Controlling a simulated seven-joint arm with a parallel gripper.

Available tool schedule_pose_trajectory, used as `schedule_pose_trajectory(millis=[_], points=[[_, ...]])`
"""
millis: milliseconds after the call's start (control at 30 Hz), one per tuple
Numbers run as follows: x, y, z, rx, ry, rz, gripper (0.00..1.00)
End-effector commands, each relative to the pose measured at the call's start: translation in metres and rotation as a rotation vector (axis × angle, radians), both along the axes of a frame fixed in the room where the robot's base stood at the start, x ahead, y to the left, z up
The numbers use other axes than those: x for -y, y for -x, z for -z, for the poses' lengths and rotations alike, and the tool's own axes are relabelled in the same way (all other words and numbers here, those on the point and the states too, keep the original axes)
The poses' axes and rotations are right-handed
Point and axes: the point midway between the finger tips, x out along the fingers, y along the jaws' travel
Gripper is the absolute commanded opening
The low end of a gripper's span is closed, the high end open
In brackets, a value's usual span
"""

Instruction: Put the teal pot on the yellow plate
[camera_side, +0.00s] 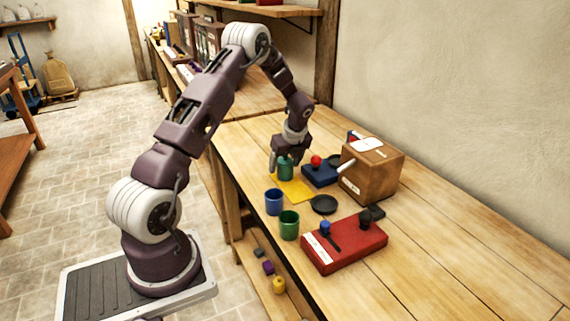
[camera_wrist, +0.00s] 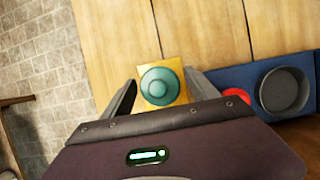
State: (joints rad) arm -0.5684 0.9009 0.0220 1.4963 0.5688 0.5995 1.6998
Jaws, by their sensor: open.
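The teal pot (camera_side: 286,170) is upright at the far end of the flat yellow plate (camera_side: 295,191) and appears to stand on it. My gripper (camera_side: 284,160) is directly above, with its fingers reaching down around the pot. In the wrist view the round teal pot (camera_wrist: 159,87) sits between my two open fingers (camera_wrist: 161,80), with yellow plate (camera_wrist: 175,65) showing around it. A gap shows between each finger and the pot there. The pot's base is partly hidden in both views.
A blue cup (camera_side: 273,202), green cup (camera_side: 289,225), dark dish (camera_side: 323,205) and red lever box (camera_side: 345,247) stand nearer. The right side of the table is clear.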

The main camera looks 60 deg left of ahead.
Motion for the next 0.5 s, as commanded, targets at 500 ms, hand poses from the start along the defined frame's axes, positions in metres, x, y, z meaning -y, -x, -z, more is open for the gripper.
schedule_pose_trajectory(millis=[500], points=[[0.043, -0.001, -0.105, 0.002, -0.001, 0.001, 0.68]])
